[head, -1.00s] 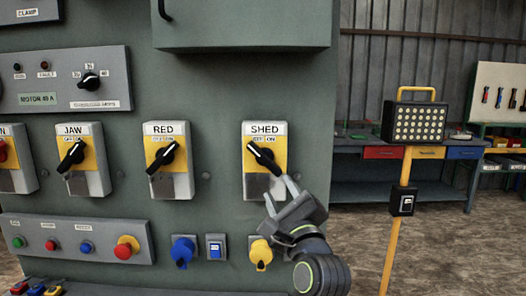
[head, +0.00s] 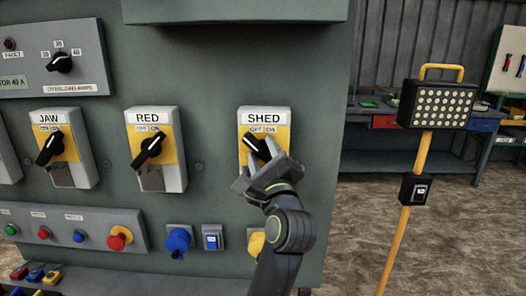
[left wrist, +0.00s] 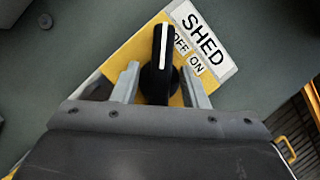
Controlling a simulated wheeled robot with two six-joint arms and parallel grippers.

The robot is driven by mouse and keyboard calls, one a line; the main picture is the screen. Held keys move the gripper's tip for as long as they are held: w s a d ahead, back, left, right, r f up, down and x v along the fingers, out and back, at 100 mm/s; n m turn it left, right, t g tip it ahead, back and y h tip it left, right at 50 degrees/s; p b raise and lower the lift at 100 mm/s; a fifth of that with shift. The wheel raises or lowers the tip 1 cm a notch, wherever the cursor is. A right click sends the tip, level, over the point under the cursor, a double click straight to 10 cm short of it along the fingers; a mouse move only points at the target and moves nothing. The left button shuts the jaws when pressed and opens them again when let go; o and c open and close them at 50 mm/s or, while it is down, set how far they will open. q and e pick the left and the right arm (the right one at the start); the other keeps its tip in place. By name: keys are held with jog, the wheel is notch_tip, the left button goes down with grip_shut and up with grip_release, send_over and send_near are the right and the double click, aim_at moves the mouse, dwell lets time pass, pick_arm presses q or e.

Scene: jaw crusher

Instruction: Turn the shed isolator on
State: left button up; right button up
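The shed isolator (head: 281,117) is a grey box with a yellow plate and a SHED label on the green cabinet. Its black rotary handle (head: 256,147) has a white line and slants to the upper left, toward OFF. In the left wrist view the handle (left wrist: 161,62) stands between the two fingers. My left gripper (head: 264,166) is at the isolator; it also shows in the left wrist view (left wrist: 162,85). It is open, with a finger on each side of the handle and a visible gap at each. The gripper hides the isolator's lower part. My right gripper is not in view.
The RED isolator (head: 172,171) and JAW isolator (head: 75,174) are to the left. A push-button panel (head: 60,222), a blue knob (head: 178,238) and a yellow knob (head: 256,243) sit below. A yellow lamp stand (head: 408,225) stands to the right.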

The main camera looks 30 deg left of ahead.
pick_arm(q)
jog(key=c, duration=0.4)
grip_shut()
